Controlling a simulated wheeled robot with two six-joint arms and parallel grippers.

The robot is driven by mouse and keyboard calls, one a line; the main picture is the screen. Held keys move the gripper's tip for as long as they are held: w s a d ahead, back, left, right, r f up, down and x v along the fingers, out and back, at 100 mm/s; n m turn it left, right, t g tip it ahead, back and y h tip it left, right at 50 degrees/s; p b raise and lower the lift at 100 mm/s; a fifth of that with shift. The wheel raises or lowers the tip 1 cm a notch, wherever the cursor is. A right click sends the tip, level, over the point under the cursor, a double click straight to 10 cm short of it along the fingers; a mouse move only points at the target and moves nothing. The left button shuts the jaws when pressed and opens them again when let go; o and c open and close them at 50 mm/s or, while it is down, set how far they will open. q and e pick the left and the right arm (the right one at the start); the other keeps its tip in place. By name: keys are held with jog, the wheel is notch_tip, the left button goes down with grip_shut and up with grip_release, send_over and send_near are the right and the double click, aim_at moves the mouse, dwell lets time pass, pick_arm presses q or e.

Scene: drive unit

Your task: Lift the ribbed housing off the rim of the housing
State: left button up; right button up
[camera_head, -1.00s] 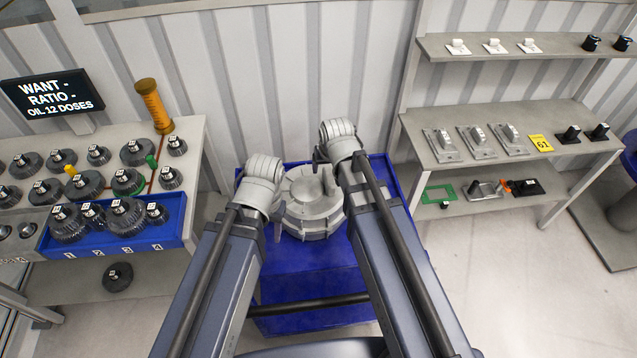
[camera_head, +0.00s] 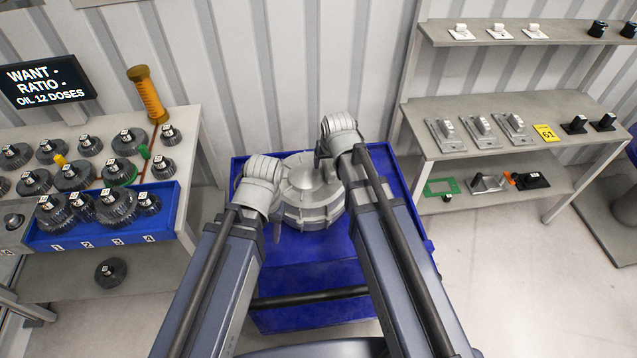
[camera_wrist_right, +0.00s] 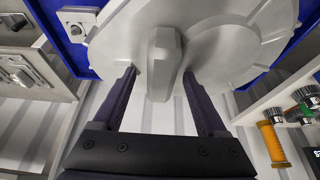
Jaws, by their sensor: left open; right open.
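The grey round ribbed housing (camera_head: 308,192) sits on top of the blue stand between my two arms. A lower housing and its rim cannot be told apart from it here. In the right wrist view its pale round face fills the top, with a grey lug (camera_wrist_right: 163,65) standing out from it. My right gripper (camera_wrist_right: 162,78) is open with a finger on either side of that lug; contact is not clear. In the head view the right gripper (camera_head: 322,165) is at the housing's far right edge. My left gripper (camera_head: 277,230) is at its left side, mostly hidden by its wrist.
The blue stand (camera_head: 310,260) has free surface in front of the housing. A bench (camera_head: 190,125) with gears, a blue tray (camera_head: 165,222) and an orange cylinder (camera_head: 147,95) stands at left. Shelves (camera_head: 430,150) with small parts stand at right. A ribbed wall is close behind.

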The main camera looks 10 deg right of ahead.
jog(key=shift+x, duration=0.75)
jog(key=shift+f+b, duration=0.15)
jog(key=shift+b, duration=0.2)
grip_shut()
dwell(0.9)
